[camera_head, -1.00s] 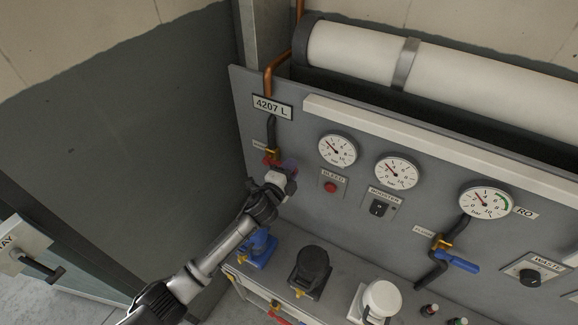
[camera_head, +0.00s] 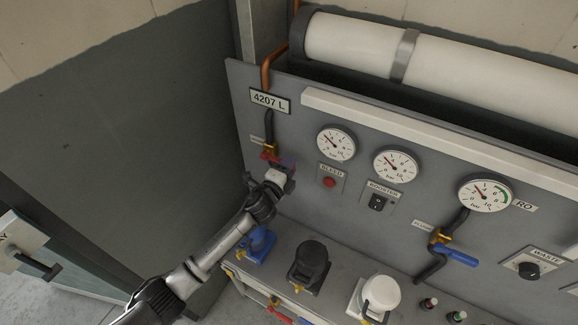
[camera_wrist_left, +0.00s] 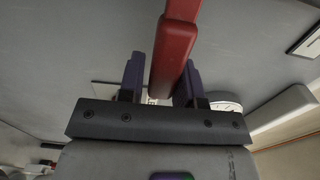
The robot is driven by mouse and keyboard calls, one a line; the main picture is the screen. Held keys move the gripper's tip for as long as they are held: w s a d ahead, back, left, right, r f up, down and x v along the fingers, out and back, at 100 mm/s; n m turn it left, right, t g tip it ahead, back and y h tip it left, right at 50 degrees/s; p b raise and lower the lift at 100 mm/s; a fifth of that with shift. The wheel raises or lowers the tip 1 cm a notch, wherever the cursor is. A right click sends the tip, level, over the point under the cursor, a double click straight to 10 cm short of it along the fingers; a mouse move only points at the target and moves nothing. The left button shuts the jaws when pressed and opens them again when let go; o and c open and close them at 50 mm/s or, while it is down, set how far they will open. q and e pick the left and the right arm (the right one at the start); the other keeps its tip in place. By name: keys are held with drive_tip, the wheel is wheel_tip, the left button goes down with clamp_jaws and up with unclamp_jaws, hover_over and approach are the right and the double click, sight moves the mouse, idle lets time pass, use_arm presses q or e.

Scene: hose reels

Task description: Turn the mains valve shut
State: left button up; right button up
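The mains valve has a brass body (camera_head: 269,148) on a dark pipe at the left end of the grey panel, below the 4207 L plate. Its red lever (camera_head: 269,157) is partly hidden by my left gripper (camera_head: 288,164). In the left wrist view the red lever (camera_wrist_left: 176,45) runs down from the top edge to between the two purple fingers of the left gripper (camera_wrist_left: 160,82). The fingers stand apart, and a narrow gap shows between the left finger and the lever. Contact at the right finger is unclear. My right gripper is not in view.
A red bleed button (camera_head: 329,182), a booster switch (camera_head: 377,202) and round gauges (camera_head: 336,145) are right of the valve. A blue-handled valve (camera_head: 456,256) is further right. Blue (camera_head: 257,243), black (camera_head: 311,262) and white (camera_head: 381,292) capped units stand below the panel.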

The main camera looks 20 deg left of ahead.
use_arm(q)
drive_tip(key=o, duration=0.3)
drive_tip(key=s, duration=0.9)
drive_tip(key=s+a+b, duration=0.1)
drive_tip(key=s, duration=0.3)
drive_tip(key=shift+s, duration=0.4)
